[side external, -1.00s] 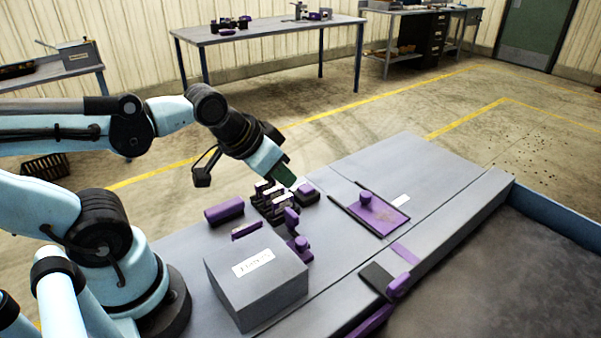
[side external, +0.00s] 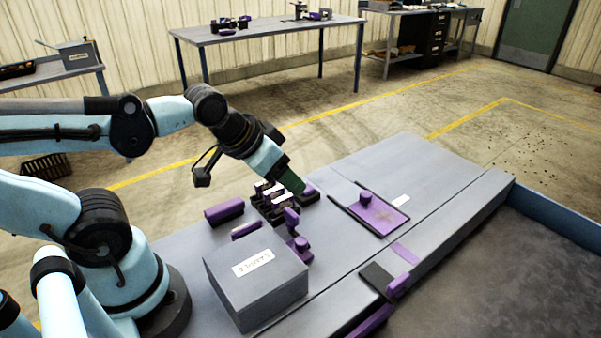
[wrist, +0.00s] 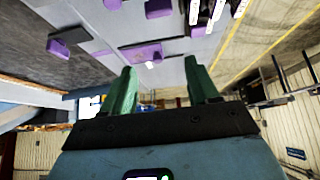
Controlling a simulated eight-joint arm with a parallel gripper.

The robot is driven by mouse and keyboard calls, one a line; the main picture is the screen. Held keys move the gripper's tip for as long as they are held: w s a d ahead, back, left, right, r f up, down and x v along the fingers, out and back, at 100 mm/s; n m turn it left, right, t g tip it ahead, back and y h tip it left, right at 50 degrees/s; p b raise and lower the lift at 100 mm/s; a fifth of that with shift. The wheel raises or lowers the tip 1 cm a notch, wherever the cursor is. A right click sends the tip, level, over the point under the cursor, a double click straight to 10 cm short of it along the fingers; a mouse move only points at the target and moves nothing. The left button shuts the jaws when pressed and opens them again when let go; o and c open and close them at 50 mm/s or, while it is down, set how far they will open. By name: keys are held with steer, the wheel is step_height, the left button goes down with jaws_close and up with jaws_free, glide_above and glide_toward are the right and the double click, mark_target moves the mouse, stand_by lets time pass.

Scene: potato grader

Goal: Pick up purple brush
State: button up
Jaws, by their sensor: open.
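Several purple things lie on the grey bench, and I cannot tell for certain which is the brush. A purple block with a dark underside (side external: 309,191) sits just beyond my fingertips, partly hidden by them. A longer purple block (side external: 224,211) lies left of the dark rack (side external: 270,204). My gripper (side external: 297,186) points down over the rack's far right end, its green fingers apart and nothing seen between them. In the wrist view my gripper (wrist: 162,78) also shows two spread fingers, with purple items (wrist: 158,8) at the top edge.
A grey labelled box (side external: 256,290) stands at the front. Upright purple pieces (side external: 298,243) are between it and the rack. A purple plate with a knob (side external: 375,213) lies to the right. The bench's far right part is clear.

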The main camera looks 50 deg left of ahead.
steer(key=s+a+g+y, duration=0.15)
steer(key=a+g, duration=0.25)
steer(key=a, duration=0.4)
steer(key=g+h, duration=0.2)
steer(key=g, duration=0.1)
glide_above(226, 204)
steer(key=f, duration=0.1)
steer(key=shift+y, duration=0.25)
steer(key=shift+f, duration=6.05)
steer(key=shift+f, duration=0.25)
steer(key=c, duration=1.1)
steer(key=shift+o, duration=0.2)
steer(key=shift+r, duration=0.15)
